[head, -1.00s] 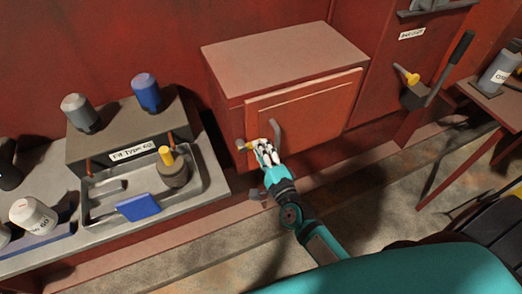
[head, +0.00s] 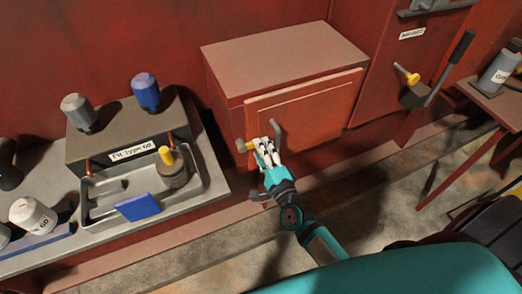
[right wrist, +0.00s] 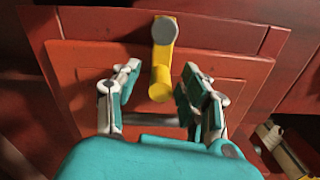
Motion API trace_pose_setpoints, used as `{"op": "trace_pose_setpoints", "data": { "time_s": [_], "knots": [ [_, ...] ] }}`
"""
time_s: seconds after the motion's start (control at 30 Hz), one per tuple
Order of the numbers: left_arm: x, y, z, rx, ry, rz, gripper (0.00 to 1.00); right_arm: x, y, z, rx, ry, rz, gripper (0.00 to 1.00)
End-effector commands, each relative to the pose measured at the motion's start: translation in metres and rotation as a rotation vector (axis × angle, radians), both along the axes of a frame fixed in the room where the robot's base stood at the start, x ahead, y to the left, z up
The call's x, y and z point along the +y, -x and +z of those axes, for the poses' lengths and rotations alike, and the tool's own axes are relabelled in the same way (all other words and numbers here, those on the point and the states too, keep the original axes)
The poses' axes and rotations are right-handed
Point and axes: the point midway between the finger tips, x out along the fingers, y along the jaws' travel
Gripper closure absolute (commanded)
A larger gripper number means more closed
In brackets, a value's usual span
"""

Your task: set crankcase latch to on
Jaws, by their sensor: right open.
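A red cabinet (head: 310,105) has a raised door with a grey bar handle (head: 277,133) and a small yellow latch (head: 242,146) at its lower left edge. In the right wrist view the latch (right wrist: 161,75) is a yellow arm with a round grey end. My right gripper (head: 265,147) is open beside the latch, near the bar handle. In the right wrist view its fingers (right wrist: 154,85) stand apart on either side of the yellow arm, with visible gaps. The bar handle (right wrist: 150,119) crosses low between them. My left gripper is not in view.
Left is a bench with a grey tray (head: 95,212), a yellow-topped part (head: 172,170), a blue block (head: 137,206) and several bottles. Right is a panel with a black lever (head: 455,60) and yellow knob (head: 412,78). A red table (head: 495,100) stands far right.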

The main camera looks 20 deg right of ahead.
Motion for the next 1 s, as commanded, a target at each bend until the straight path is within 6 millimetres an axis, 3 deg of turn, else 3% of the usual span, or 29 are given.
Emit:
{"op": "trace_pose_setpoints", "data": {
  "time_s": [0.4,0.6,1.0],
  "knots": [
    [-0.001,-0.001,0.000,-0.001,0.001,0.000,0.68,-0.002,0.079,-0.002,0.005,0.003,0.003,0.56],
    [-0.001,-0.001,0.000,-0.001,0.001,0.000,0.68,-0.003,0.109,-0.001,0.004,0.002,0.002,0.56],
    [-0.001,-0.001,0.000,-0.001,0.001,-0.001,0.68,-0.004,0.118,-0.001,0.002,0.000,0.001,0.56]
  ]
}}
